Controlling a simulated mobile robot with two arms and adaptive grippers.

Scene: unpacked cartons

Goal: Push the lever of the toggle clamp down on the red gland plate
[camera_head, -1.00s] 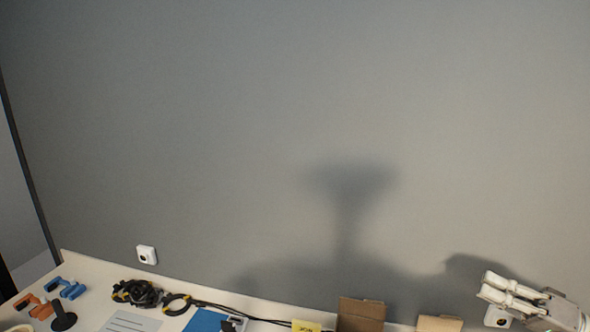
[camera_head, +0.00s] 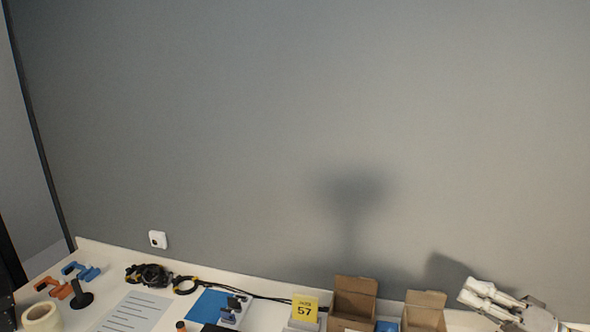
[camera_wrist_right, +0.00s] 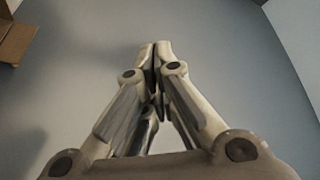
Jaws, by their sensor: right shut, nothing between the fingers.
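I see no red gland plate in either view. A small dark and blue device on a pale plate (camera_head: 231,311) stands near the front middle of the table in the head view; I cannot tell whether it is a toggle clamp. My right gripper (camera_head: 472,291) is at the lower right of the head view, near the wall and right of the cartons. In the right wrist view, its fingers (camera_wrist_right: 155,48) meet at the tips, shut and empty, with plain wall beyond. My left gripper is not in view.
Open cartons (camera_head: 353,302) (camera_head: 424,314) stand at the table's back right, beside a yellow card marked 57 (camera_head: 305,309). Black cable (camera_head: 149,275), a blue sheet (camera_head: 205,306), a printed sheet (camera_head: 133,311), a tape roll (camera_head: 41,317) and orange (camera_head: 54,289) and blue (camera_head: 81,271) parts lie leftward.

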